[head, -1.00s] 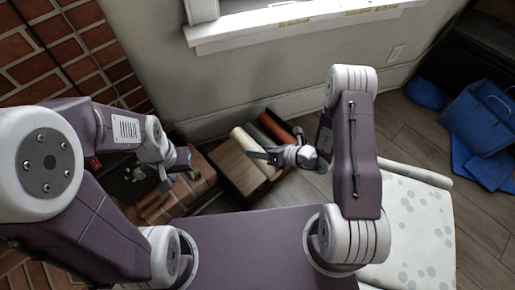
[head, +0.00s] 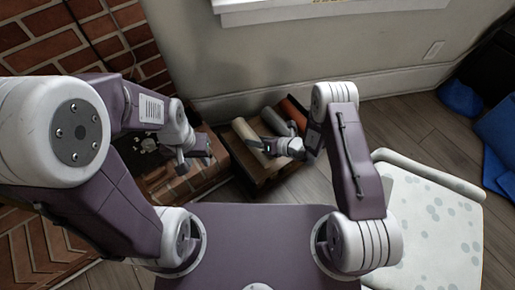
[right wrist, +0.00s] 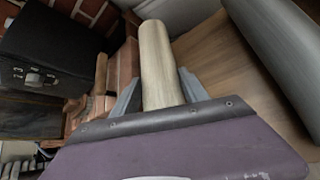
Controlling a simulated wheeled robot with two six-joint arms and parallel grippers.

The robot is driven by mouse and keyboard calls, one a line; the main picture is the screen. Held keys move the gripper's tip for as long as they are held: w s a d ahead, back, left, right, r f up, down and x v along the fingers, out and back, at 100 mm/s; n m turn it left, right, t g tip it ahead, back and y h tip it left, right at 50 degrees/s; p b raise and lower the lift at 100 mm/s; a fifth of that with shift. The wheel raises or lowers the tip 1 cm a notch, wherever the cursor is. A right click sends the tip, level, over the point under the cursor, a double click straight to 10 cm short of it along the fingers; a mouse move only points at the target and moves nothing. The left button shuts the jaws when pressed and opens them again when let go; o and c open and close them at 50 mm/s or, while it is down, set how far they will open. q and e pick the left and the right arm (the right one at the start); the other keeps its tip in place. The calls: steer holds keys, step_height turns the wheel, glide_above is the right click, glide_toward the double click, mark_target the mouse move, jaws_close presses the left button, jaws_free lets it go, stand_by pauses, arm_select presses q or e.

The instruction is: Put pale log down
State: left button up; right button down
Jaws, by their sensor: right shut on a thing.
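The pale log (head: 246,134) is a cream cylinder over the left part of a low wooden log holder (head: 231,150). My right gripper (head: 262,146) is shut on it. In the right wrist view the pale log (right wrist: 158,55) stands between the two grey fingers, its lower end hidden by my gripper body. I cannot tell if it touches the holder. A grey log (head: 274,121) and a reddish-brown log (head: 293,112) lie to its right. My left gripper (head: 200,154) is above the brick hearth, apart from the logs; its jaw opening is unclear.
A brick hearth (head: 190,184) borders the holder on the left. A black stove-like box (right wrist: 55,45) shows in the right wrist view. The wall stands behind. A white dotted cushioned seat (head: 430,225) and blue bag (head: 497,130) are at right. Wooden floor (head: 415,135) is free between.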

steer(key=shift+w+a+f, duration=0.15)
steer(key=shift+w+f, duration=0.05)
steer(key=shift+w, duration=0.25)
step_height(320, 180, down, 4)
steer(key=b, duration=0.3)
steer(key=shift+f+b, duration=0.2)
steer(key=shift+b, duration=0.15)
steer(key=shift+r, duration=0.25)
steer(key=shift+f, duration=0.2)
steer(key=c, duration=0.6)
jaws_free()
